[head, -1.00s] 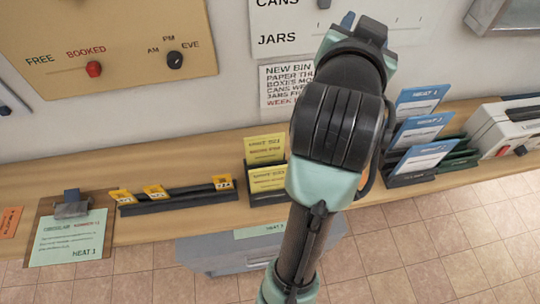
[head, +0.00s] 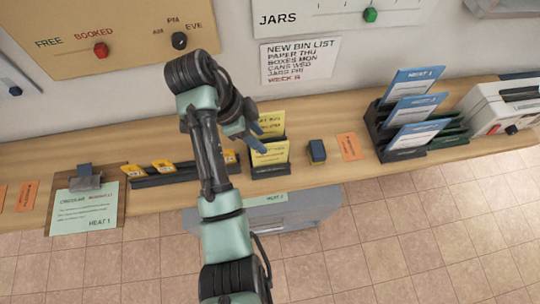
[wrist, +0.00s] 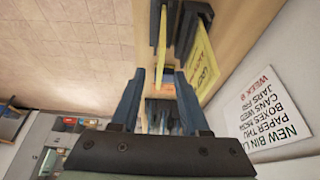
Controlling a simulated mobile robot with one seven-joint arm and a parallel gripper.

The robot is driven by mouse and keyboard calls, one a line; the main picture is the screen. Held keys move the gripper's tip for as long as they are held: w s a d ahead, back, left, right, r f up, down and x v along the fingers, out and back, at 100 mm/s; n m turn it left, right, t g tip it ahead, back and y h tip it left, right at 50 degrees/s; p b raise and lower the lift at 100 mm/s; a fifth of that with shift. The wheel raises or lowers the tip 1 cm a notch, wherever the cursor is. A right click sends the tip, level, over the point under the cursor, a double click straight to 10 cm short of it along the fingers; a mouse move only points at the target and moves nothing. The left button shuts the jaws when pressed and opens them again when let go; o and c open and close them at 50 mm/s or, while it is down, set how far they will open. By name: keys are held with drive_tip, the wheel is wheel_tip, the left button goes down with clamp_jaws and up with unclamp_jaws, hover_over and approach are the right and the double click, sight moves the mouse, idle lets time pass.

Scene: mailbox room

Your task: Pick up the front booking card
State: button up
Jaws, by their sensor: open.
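Two yellow booking cards stand upright in a black holder on the wooden shelf. The front booking card (head: 270,155) is in the nearer slot and the back card (head: 270,122) is behind it. My gripper (head: 257,135) is at the left side of the cards, its blue fingers pointing right. In the wrist view my gripper (wrist: 161,73) is open, and the front card (wrist: 162,55) shows nearly edge-on, in line with the gap between the fingertips. The back card (wrist: 204,65) is beyond the right finger. I cannot tell whether any finger touches a card.
A black rail with orange-yellow tags (head: 165,168) and a clipboard (head: 119,210) lie to the left. The wall is close behind.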

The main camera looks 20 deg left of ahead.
sight(275, 152)
drive_tip(key=p+x, duration=0.2)
drive_tip(key=x, duration=0.7)
drive_tip(key=shift+w+d+f, duration=0.15)
drive_tip(key=shift+f, duration=0.1)
drive_tip(key=shift+c, duration=0.2)
